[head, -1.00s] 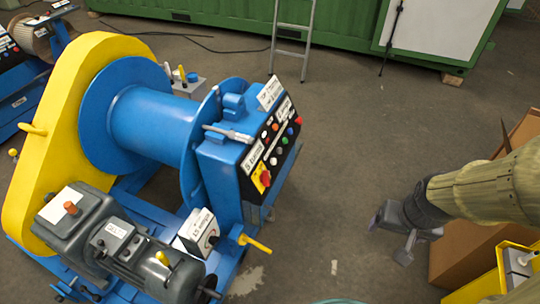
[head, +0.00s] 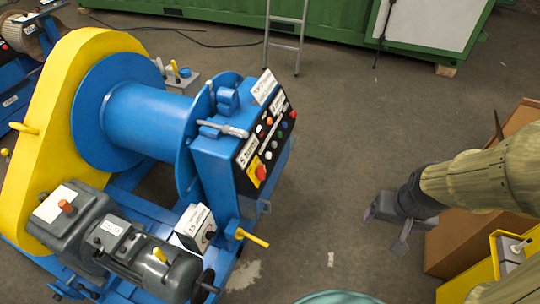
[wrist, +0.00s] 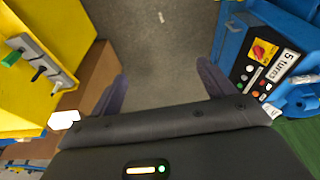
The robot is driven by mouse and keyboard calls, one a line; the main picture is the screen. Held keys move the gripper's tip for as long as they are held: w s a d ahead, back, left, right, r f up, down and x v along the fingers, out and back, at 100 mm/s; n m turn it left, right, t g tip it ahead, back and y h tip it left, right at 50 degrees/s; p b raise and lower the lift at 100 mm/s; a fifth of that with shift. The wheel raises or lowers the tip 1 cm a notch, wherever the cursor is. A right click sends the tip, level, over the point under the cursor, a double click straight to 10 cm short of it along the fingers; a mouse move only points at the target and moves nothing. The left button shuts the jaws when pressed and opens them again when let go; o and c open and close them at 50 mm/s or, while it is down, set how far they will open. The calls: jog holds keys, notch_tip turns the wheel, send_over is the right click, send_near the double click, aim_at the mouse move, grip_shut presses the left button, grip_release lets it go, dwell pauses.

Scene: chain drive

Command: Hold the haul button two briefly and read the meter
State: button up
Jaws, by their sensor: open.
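The blue winch (head: 148,118) stands at the left in the head view, with its black control panel (head: 266,140) on the right side. The panel carries small coloured buttons, a red knob (head: 261,172) on a yellow plate, and white labels. The panel also shows in the wrist view (wrist: 243,78), at the right edge, with the red knob on its yellow plate (wrist: 263,50). I cannot tell which button is number two, and no meter is clearly readable. My gripper (head: 385,222) is open and empty, to the right of the panel and apart from it; its fingers spread in the wrist view (wrist: 160,92).
A yellow chain guard (head: 35,140) and a grey motor (head: 150,262) flank the drum. A yellow lever (head: 252,238) sticks out below the panel. A brown box (head: 455,248) and a yellow cabinet (head: 480,275) stand by my arm. Floor between panel and gripper is clear.

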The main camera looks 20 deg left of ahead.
grip_shut()
dwell(1.6)
